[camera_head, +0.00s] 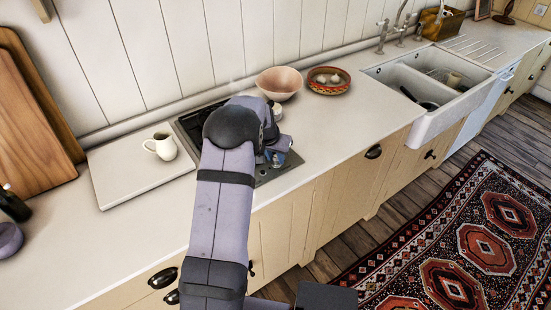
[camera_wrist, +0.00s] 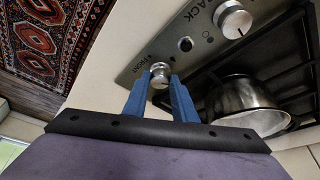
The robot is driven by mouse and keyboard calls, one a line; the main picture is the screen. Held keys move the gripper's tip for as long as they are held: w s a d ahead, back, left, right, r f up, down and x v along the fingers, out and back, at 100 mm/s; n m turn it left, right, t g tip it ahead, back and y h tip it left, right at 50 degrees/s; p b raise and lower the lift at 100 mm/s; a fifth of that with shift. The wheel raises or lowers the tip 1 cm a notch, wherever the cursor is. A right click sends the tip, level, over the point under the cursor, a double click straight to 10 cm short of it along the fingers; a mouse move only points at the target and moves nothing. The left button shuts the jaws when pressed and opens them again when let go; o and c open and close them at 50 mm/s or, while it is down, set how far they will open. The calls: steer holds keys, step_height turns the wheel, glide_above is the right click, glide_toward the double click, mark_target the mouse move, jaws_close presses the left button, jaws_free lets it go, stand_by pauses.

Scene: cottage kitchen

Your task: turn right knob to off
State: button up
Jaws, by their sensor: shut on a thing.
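In the wrist view, a round silver knob (camera_wrist: 160,74) sits on the hob's metal panel (camera_wrist: 158,50) beside the word FRONT. The blue fingers of my gripper (camera_wrist: 161,80) stand on either side of this knob and are shut on it. A second, larger-looking silver knob (camera_wrist: 232,18) is beside the word BACK, apart from the fingers. I cannot read the setting of the held knob. In the head view, my arm hides much of the hob (camera_head: 276,176), and my gripper (camera_head: 282,146) is at its right side.
A metal pot (camera_wrist: 240,103) stands on the black grate near my fingers. A white jug (camera_head: 161,146) is left. The counter to the right is clear.

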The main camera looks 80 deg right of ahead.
steer(key=m+b, duration=0.2)
steer(key=b, duration=0.1)
steer(key=m+g+b, duration=0.1)
steer(key=shift+w+d+f+b, duration=0.1)
steer(key=shift+w+f+b, duration=0.1)
steer(key=shift+w+b, duration=0.1)
steer(key=shift+w+d+r+m+g+y+b, duration=0.1)
steer(key=shift+m+g+y+b, duration=0.25)
steer(key=shift+m, duration=0.5)
steer(key=shift+r+m+g+y+b, duration=0.15)
steer(key=shift+m+g+b, duration=0.2)
steer(key=shift+m+b, duration=0.35)
steer(key=shift+m, duration=0.35)
steer(key=o, duration=1)
steer(key=shift+o, duration=0.2)
steer(key=b+v, duration=0.2)
steer(key=v, duration=0.5)
steer(key=shift+r, duration=0.2)
